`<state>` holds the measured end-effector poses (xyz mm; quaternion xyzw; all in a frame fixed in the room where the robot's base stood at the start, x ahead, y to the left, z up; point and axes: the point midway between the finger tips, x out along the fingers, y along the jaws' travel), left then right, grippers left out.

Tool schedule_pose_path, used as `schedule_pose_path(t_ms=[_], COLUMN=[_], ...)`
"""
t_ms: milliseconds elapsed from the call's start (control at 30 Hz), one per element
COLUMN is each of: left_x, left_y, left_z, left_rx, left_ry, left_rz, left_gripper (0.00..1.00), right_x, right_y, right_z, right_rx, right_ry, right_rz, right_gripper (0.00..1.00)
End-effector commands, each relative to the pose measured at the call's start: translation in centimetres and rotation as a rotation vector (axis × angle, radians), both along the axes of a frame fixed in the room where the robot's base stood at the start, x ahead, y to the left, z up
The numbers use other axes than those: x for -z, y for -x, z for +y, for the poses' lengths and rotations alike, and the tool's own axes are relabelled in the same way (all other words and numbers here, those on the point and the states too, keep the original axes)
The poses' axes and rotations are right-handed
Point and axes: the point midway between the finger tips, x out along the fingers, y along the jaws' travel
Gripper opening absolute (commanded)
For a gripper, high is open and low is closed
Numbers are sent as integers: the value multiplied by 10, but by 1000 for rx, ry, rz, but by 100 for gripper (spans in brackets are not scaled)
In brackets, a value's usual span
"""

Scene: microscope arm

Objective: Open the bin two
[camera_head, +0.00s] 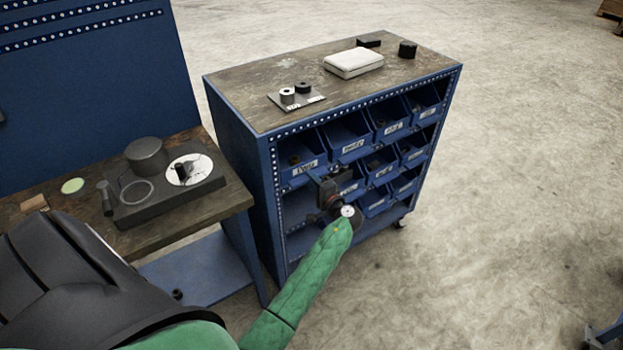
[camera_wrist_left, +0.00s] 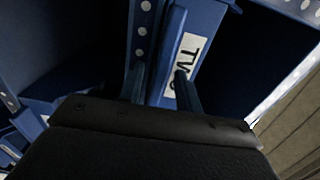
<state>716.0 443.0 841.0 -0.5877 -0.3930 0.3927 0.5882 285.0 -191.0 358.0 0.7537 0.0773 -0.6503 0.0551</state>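Bin two (camera_head: 305,168) appears to be the blue bin at the upper left of the blue cabinet. Its white label starts with "TW" in the left wrist view (camera_wrist_left: 183,62). In the head view the bin sits in its slot, with a small dark item inside. My left gripper (camera_head: 324,184) is at the cabinet front, just below and right of this bin's label. In the left wrist view its two fingers (camera_wrist_left: 160,88) are apart, with a blue edge near the label between them. Contact cannot be told. My right gripper is not in view.
Several labelled blue bins (camera_head: 349,142) fill the cabinet (camera_head: 240,150). A white box (camera_head: 353,62) and dark small parts lie on its top. A workbench (camera_head: 222,203) with a black device (camera_head: 165,190) stands to the left.

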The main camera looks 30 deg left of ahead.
Motion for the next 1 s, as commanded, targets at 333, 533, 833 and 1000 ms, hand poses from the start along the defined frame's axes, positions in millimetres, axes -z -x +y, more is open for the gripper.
schedule_pose_path(t_ms=[333,533,833,1000], left_x=[0,0,1,4], left_y=[-1,-1,-1,3], left_z=[3,3,2,-7], left_rx=[0,0,0,0], left_ry=[1,1,2,3], left_rz=[-1,0,1,0], left_gripper=[35,1,0,0], right_x=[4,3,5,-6], right_y=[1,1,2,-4], right_z=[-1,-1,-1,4], right_rx=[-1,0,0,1], right_ry=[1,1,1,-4], right_rz=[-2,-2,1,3], right_gripper=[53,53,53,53])
